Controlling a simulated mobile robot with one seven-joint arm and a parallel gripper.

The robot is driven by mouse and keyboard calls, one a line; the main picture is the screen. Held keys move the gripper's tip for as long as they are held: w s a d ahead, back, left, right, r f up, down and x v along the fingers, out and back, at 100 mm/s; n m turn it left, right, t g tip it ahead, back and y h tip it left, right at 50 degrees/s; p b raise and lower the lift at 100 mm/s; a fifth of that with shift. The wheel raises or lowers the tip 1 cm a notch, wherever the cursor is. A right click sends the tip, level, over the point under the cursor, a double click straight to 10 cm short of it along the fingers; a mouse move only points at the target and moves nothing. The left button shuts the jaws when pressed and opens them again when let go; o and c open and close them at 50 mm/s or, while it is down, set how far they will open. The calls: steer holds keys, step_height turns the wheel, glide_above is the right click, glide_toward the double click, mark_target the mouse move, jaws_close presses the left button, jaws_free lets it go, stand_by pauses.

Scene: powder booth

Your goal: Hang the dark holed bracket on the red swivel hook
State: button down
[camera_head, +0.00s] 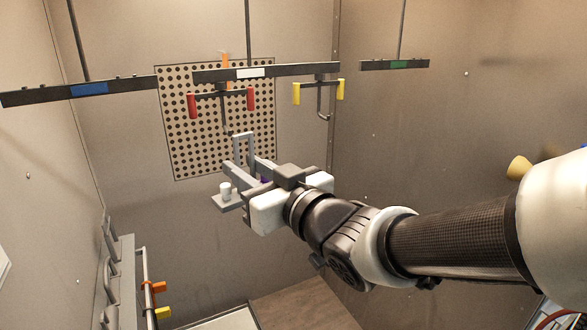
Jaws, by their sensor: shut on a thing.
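The red swivel hook (223,94) hangs from the middle dark bar, with a red tab at each end of its crosspiece and a thin dark stem hanging down. My gripper (243,169) is below this stem, in front of the perforated panel. It is shut on a grey piece with an upright, open loop, which I take for the holed bracket (243,136). The loop's top is just below and right of the stem. I cannot tell the depth between them, or whether they touch. The fingers hide the bracket's lower part.
A yellow-tabbed hook (321,91) hangs to the right on the same bar (300,71). Blue-marked (60,92) and green-marked (395,65) bars hang at the sides. A grey rack (122,270) with orange and yellow pieces stands lower left. The perforated panel (190,165) is behind.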

steer(key=x, duration=0.4)
steer(key=w+d+x, duration=0.1)
steer(key=x, duration=0.1)
steer(key=shift+w+f, duration=0.1)
steer(key=shift+f, duration=0.05)
steer(key=shift+a, duration=0.1)
stand_by(0.4)
steer(key=shift+w+d+b+x, duration=0.1)
steer(key=shift+w+d+x, duration=0.05)
steer(key=shift+x, duration=0.6)
steer(key=shift+w+d+b+x, duration=0.1)
steer(key=shift+x, duration=0.65)
steer(key=shift+w+d+b+x, duration=0.1)
steer(key=shift+w+d+x, duration=0.05)
steer(key=shift+x, duration=0.6)
steer(key=shift+f+b, duration=0.7)
steer(key=shift+b, duration=0.2)
steer(key=c, duration=1.3)
jaws_free()
steer(key=shift+s+d+f, duration=0.1)
